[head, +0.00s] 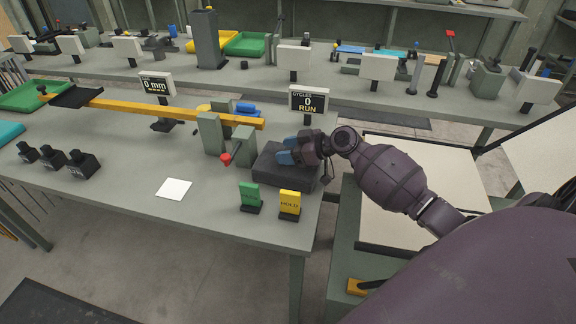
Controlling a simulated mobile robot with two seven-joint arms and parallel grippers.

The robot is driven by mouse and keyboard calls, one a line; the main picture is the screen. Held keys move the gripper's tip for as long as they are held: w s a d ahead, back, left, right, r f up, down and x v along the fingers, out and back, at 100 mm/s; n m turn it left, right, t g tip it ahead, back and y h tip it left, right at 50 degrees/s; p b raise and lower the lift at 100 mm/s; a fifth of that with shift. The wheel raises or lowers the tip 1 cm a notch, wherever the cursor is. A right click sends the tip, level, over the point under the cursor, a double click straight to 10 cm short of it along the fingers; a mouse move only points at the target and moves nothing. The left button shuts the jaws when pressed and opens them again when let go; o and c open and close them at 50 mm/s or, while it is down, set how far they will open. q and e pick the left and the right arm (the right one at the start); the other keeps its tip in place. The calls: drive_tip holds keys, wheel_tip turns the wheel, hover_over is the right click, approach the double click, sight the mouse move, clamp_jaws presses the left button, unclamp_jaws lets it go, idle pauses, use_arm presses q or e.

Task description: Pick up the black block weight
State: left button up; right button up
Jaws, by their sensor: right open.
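Three black block weights with small knobs on top stand in a slanting row at the left of the table: a left one (27,153), a middle one (52,158) and a right one (82,165). My right gripper (284,151), with blue fingertips, is open above or at a dark grey pad (285,178) near the table's right end. It is far to the right of the weights. I cannot tell whether the fingertips touch the pad. My left gripper is not in view.
A white card (174,188) lies at the front. Green (250,196) and yellow (290,203) signs stand near the front right edge.

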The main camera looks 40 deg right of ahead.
drive_tip(key=shift+c, duration=0.4)
clamp_jaws()
idle(0.8)
drive_tip(key=shift+r, duration=0.15)
